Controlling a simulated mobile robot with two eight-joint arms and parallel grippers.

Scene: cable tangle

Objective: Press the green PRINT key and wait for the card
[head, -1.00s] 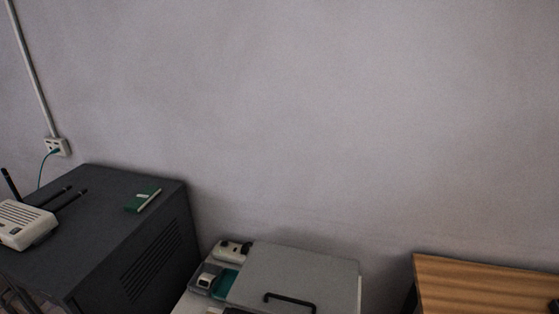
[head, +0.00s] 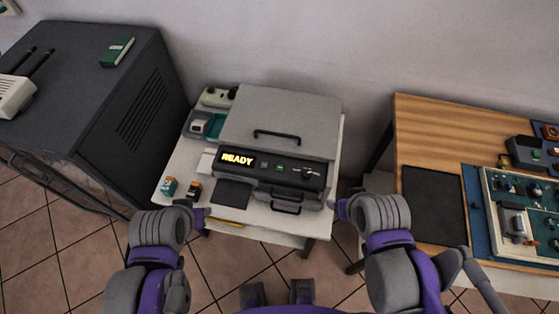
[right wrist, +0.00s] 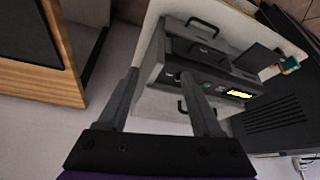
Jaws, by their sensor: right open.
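The grey printer (head: 279,125) stands on a white table, with its display reading READY in yellow. A small green key (head: 280,169), likely PRINT, is on its front panel right of the display. A black flat tray or pad (head: 232,193) lies at the printer's front left. In the right wrist view the printer (right wrist: 190,60) is beyond the fingers, apart from them. My right gripper (right wrist: 158,75) is open and empty. My left arm is in front of the table's left corner; its small purple end (head: 200,216) shows, but its fingers are unclear.
A dark cabinet (head: 85,85) with a green box (head: 117,51) stands left. Small boxes (head: 169,187) lie at the white table's (head: 185,160) left front. A wooden table (head: 440,130) with a black mat (head: 433,204) and electronics stands right, across a gap.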

